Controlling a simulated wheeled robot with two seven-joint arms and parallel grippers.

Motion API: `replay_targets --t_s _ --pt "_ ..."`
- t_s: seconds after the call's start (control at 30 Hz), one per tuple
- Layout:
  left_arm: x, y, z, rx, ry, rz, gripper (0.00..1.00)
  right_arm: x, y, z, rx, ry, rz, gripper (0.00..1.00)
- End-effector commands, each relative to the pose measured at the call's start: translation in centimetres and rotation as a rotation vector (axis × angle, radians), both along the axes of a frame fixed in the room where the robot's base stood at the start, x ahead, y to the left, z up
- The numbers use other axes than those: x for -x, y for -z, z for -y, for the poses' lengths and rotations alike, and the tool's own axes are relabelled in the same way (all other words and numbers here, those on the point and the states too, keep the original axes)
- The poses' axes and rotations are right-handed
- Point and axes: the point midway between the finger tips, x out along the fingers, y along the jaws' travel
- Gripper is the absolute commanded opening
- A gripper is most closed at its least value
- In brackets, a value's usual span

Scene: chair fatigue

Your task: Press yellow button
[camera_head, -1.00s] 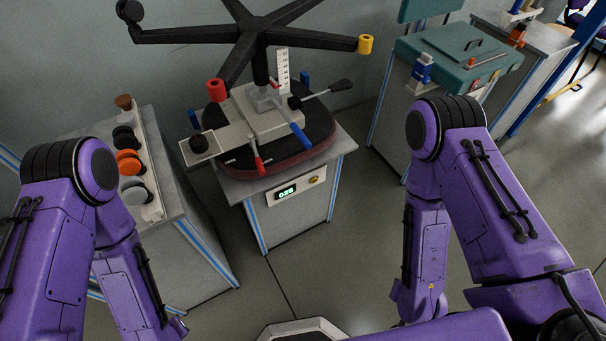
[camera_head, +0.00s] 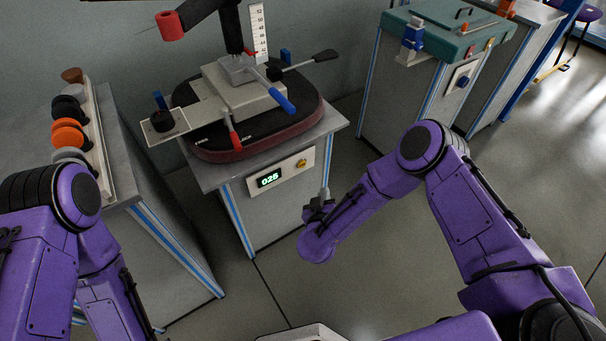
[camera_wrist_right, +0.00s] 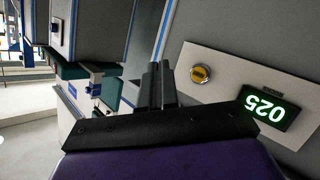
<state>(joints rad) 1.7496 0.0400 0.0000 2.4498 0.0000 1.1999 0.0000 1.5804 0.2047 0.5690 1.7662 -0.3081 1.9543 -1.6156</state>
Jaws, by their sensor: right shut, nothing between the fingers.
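The yellow button (camera_head: 301,163) is on a pale panel (camera_head: 284,172) on the front of the grey cabinet, right of a green-lit display (camera_head: 269,179) reading 025. The button (camera_wrist_right: 200,75) also shows in the right wrist view, right of my fingertips, with the display (camera_wrist_right: 264,106) further right. My right gripper (camera_head: 325,192) is shut and empty, in front of the cabinet, a little below and right of the button. Its fingers (camera_wrist_right: 160,70) show in the wrist view, apart from the button. My left gripper is out of view; only its arm shows.
A chair base lies upside down on its dark seat (camera_head: 255,142) atop the cabinet, with red and blue levers. A side cabinet (camera_head: 150,200) with several knobs stands left. A green-topped bench (camera_head: 440,45) stands right. Floor between the arms is clear.

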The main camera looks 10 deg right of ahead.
Motion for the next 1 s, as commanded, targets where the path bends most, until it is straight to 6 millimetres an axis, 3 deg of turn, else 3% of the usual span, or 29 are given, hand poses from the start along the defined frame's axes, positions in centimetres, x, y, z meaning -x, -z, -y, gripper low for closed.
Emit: replay_targets --t_s 0.4,0.8,1.0 --pt "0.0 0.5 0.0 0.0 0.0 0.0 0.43 -0.6 0.1 -0.2 0.006 0.001 -0.001 0.0" --pt "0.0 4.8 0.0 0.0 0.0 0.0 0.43 -5.9 0.4 -2.0 0.004 0.003 0.0 0.0" --pt "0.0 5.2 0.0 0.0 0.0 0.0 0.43 -7.8 0.0 -2.8 0.007 0.0 0.0 0.0"
